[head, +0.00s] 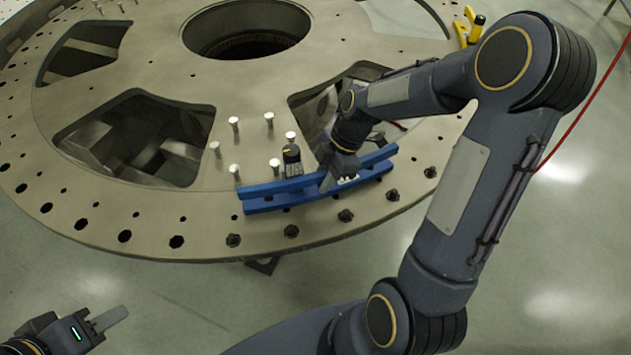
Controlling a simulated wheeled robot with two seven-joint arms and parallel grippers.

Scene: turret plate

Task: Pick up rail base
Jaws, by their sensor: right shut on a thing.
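The rail base is a long blue bar (283,194) with two parallel rails. It lies at or just above the front right part of the round turret plate (110,220). My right gripper (338,182) comes down from above and is shut on the blue rail base right of its middle. The fingers hide a small part of it. I cannot tell whether the rail base touches the plate. My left gripper (112,318) is at the lower left, away from the plate. Its finger shows from the side, so its opening is unclear.
Several upright silver pins (235,125) stand behind the rail base, with a small black cylinder (291,160) close to it. Dark bolts (345,215) line the plate's front rim. Large cutouts (140,135) open in the plate. A yellow part (466,27) is at the far right.

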